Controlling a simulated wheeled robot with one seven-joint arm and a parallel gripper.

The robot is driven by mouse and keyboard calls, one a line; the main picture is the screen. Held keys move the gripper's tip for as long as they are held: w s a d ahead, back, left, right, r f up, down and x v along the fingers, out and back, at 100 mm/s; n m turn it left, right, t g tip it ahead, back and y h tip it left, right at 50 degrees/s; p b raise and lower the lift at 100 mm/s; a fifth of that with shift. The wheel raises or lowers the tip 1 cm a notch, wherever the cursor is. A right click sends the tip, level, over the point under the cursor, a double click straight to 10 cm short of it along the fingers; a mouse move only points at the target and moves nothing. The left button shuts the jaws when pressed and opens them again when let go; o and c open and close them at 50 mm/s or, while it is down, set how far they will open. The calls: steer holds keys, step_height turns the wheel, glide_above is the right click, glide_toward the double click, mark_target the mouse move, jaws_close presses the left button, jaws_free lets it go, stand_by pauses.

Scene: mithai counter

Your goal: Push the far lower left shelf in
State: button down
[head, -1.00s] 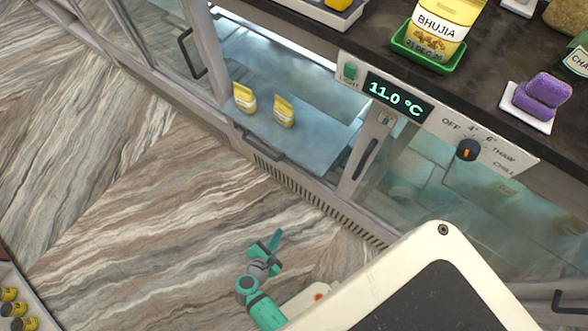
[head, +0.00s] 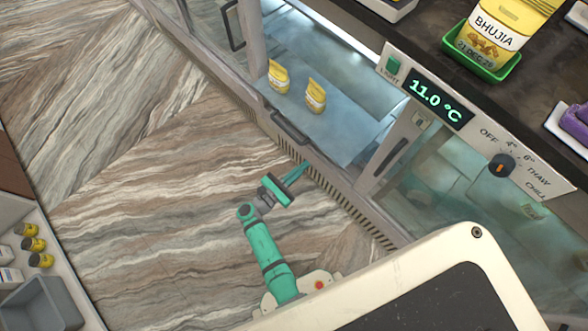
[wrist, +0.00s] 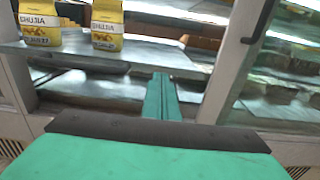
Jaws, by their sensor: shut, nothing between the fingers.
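The left bay of the glass counter stands open. A pale shelf (head: 345,134) in it carries two yellow packets, a left one (head: 278,77) and a right one (head: 315,96). In the wrist view this shelf (wrist: 70,48) runs across the upper left, and a lower shelf (wrist: 95,86) shows beneath it. I cannot tell how far either shelf sticks out. My gripper (head: 300,172) is shut and empty, low in front of the bay near the vented base, pointing at it. In the wrist view its fingers (wrist: 161,98) overlap the lower shelf; contact cannot be told.
A dark handle (head: 290,128) is at the bay's lower front. A frame post with a vertical handle (head: 390,158) stands right of the opening. A control panel (head: 470,120) reads 11.0 °C. The floor (head: 150,190) left of my arm is clear. A grey bin (head: 42,303) is at lower left.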

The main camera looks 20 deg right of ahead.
mark_target(323, 150)
steer(key=x, duration=0.7)
steer(key=shift+s+d, duration=0.15)
steer(key=shift+d, duration=0.05)
